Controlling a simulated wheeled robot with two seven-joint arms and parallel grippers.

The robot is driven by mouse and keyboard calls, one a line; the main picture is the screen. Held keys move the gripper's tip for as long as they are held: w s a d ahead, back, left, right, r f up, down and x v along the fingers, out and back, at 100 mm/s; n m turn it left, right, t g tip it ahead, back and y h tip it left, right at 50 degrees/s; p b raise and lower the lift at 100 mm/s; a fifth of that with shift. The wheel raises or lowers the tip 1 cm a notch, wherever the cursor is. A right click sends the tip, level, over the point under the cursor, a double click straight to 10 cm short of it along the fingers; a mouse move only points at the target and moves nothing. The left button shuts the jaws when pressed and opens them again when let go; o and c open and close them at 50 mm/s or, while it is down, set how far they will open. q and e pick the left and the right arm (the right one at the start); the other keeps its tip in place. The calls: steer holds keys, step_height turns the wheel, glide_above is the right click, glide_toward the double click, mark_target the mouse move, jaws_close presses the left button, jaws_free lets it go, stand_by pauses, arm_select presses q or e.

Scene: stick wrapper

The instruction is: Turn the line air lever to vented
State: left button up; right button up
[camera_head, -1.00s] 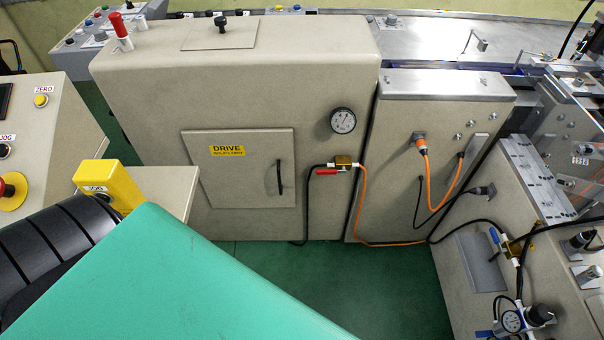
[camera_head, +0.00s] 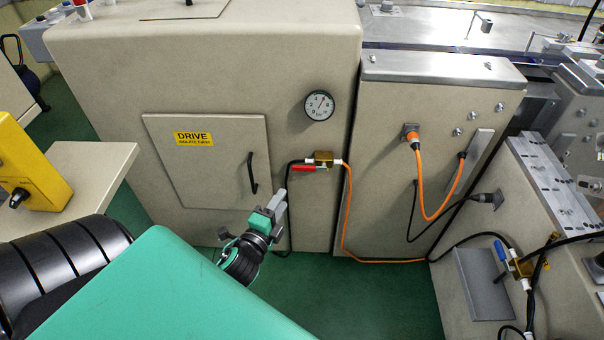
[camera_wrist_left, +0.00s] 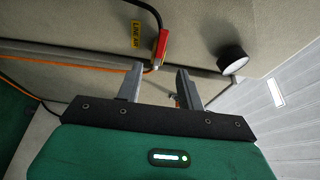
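The line air lever (camera_head: 305,169) is a red handle on a small brass valve (camera_head: 324,158), fixed to the front of the beige cabinet. It lies roughly level, pointing left from the valve along the black hose. In the left wrist view the red lever (camera_wrist_left: 161,44) shows beside a yellow LINE AIR label (camera_wrist_left: 136,35). My left gripper (camera_head: 279,197) is below and left of the lever, apart from it. In the left wrist view the two grey fingers (camera_wrist_left: 159,70) are spread with nothing between them, the lever beyond their tips. My right gripper is not in view.
A round pressure gauge (camera_head: 319,105) sits above the valve. The DRIVE door handle (camera_head: 252,173) is to the left. An orange hose (camera_head: 347,215) runs down from the valve. A blue-handled valve (camera_head: 500,250) is at the right. Green floor lies open below the cabinet.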

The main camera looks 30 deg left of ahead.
mark_target(301, 170)
arm_select(q)
steer(key=w, duration=0.4)
steer(key=w+a, duration=0.1)
steer(key=w, duration=0.4)
steer(key=w+a, duration=0.1)
steer(key=w, duration=0.3)
steer(key=shift+w+a+r, duration=0.1)
steer(key=shift+w+r, duration=0.05)
steer(key=shift+w, duration=0.15)
jaws_close()
